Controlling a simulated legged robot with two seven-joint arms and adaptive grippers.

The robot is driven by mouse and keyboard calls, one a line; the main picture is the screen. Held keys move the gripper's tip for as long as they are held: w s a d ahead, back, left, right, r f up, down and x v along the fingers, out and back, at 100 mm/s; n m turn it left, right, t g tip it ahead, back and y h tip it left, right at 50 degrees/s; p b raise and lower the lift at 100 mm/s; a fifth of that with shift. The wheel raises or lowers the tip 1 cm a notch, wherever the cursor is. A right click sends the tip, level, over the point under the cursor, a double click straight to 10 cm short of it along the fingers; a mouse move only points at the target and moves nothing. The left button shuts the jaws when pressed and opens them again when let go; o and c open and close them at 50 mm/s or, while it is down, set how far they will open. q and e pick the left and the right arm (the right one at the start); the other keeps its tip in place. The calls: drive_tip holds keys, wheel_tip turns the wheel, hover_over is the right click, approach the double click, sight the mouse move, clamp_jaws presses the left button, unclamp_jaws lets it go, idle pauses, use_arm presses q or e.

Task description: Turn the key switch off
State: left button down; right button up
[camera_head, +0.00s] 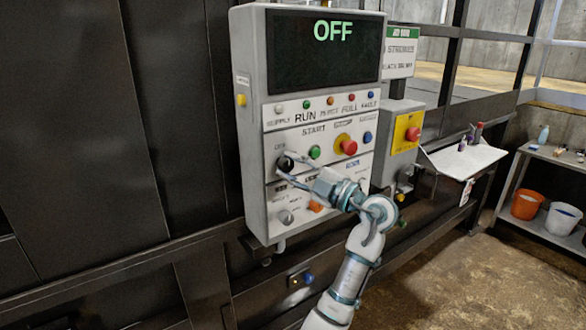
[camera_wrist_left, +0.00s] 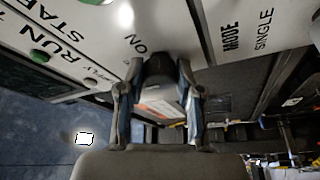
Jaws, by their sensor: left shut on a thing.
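The key switch (camera_head: 286,162) is a round black knob on the left of the grey control panel (camera_head: 249,130), below the indicator row. My left gripper (camera_head: 284,172) reaches it from the lower right, with its fingers at the knob. In the left wrist view the black key switch (camera_wrist_left: 158,68) sits between the two fingers, and the gripper (camera_wrist_left: 158,88) is shut on it. The word ON is printed beside it there. The key's exact angle is hard to make out. The panel's screen (camera_head: 325,52) reads OFF in green. My right gripper is not in view.
A green start button (camera_head: 314,152) and a red mushroom button (camera_head: 348,147) are to the right of the key. A silver selector (camera_head: 286,217) is below. A yellow box with a red button (camera_head: 412,134) and a shelf with buckets (camera_head: 526,206) stand further right.

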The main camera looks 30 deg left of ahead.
use_arm(q)
drive_tip(key=shift+f, duration=0.25)
drive_tip(key=c, duration=0.8)
unclamp_jaws()
drive_tip(key=shift+o, duration=0.2)
drive_tip(key=shift+r, duration=0.1)
drive_tip(key=d+f, duration=0.2)
drive_tip(key=d, duration=1)
drive_tip(key=shift+s+f, duration=0.15)
drive_tip(key=shift+s, duration=0.05)
